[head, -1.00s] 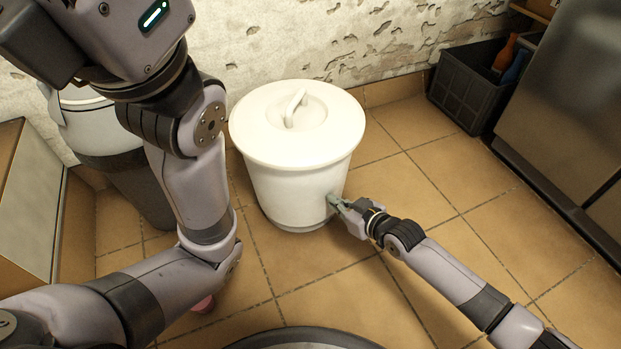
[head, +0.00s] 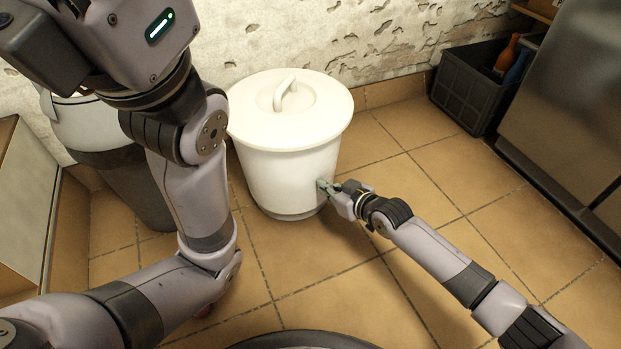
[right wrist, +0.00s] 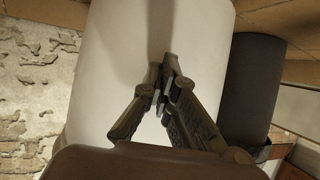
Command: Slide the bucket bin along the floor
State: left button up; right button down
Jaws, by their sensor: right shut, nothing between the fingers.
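The white bucket bin (head: 290,175), with a round lid and a loop handle, stands upright on the tiled floor near the wall. My right gripper (head: 322,186) is shut and empty, its fingertips at the lower right side of the bin, seemingly touching it. In the right wrist view the shut fingers (right wrist: 165,75) point at the bin's white wall (right wrist: 110,75). In the head view my left arm crosses the left side, and its gripper is not visible.
A grey bin with a white top (head: 135,185) stands left of the bucket bin, partly behind my left arm. A dark crate (head: 470,95) with bottles sits at the back right beside a metal cabinet (head: 570,110). Open tiles lie to the right.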

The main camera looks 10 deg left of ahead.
aim_at(330, 170)
jog(key=w+a+b, duration=0.1)
jog(key=b, duration=0.1)
jog(key=w+a+b, duration=0.1)
jog(key=w, duration=0.1)
jog(key=shift+w+a+f+b, duration=0.15)
jog(key=shift+a+f+b, duration=0.05)
jog(key=shift+a+b, duration=0.2)
jog(key=shift+w+a+r, duration=0.1)
jog(key=shift+w+a, duration=0.2)
jog(key=shift+w, duration=0.05)
jog(key=shift+r, duration=0.1)
jog(key=shift+a, duration=0.1)
jog(key=shift+w+d+b, duration=0.3)
jog(key=shift+w+b, duration=0.2)
jog(key=shift+w+d+b, duration=0.25)
jog(key=shift+w+b, duration=0.2)
jog(key=shift+b, duration=0.05)
jog(key=shift+w+d, duration=0.15)
jog(key=shift+w, duration=0.25)
jog(key=w+a, duration=0.1)
jog(key=a, duration=0.1)
jog(key=w+a, duration=0.2)
jog(key=shift+w+a, duration=0.1)
